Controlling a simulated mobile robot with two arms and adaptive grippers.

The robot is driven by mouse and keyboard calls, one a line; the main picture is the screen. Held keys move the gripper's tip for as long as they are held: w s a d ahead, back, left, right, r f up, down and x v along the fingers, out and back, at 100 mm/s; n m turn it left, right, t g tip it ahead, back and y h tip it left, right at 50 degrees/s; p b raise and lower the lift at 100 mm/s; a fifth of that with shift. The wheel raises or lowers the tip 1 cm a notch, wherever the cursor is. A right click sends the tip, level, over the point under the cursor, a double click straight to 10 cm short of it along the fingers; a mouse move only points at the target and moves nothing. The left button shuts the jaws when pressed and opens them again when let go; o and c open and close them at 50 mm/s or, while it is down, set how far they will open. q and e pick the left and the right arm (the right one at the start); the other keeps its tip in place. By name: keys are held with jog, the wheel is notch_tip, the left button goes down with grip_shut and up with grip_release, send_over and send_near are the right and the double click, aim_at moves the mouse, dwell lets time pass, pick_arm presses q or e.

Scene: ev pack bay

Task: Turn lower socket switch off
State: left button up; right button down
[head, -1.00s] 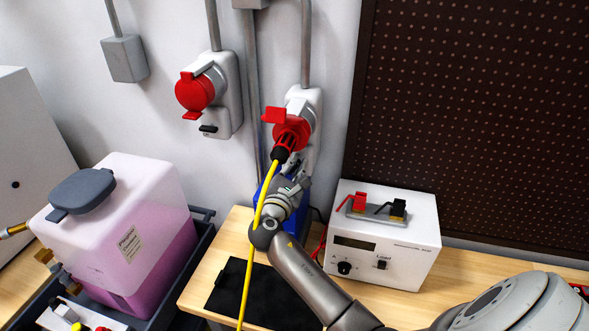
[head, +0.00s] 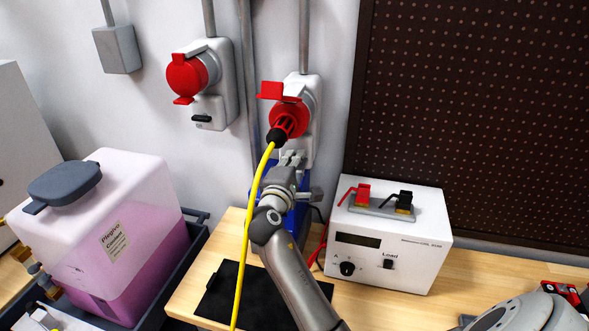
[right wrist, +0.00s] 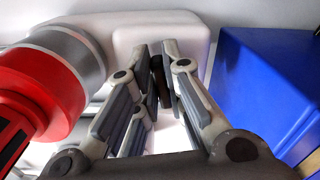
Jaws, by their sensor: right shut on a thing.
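The lower socket (head: 311,120) is a white wall unit with a red plug (head: 289,120) in it and a raised red flap. A yellow cable (head: 245,235) hangs from the plug. My right gripper (head: 293,158) is at the bottom of this socket and hides its switch in the head view. In the right wrist view the dark switch handle (right wrist: 160,82) stands between the fingertips of my right gripper (right wrist: 160,60), which is shut on it. The exact switch angle is hard to tell. My left gripper is not in view.
Another socket (head: 228,80) with a closed red lid and black switch (head: 202,118) is up and left. A blue object (right wrist: 265,85) stands close right of the gripper. A white load box (head: 390,245) and pink-filled tank (head: 110,230) stand nearby.

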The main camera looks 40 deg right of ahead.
jog(key=shift+f+m+b, duration=0.25)
jog(key=shift+m+b, duration=0.55)
jog(key=shift+m, duration=0.2)
jog(key=c, duration=1.5)
grip_release()
jog(key=shift+r, duration=0.1)
jog(key=v, duration=0.7)
jog(key=shift+s+a, duration=0.2)
jog(key=shift+s, duration=0.05)
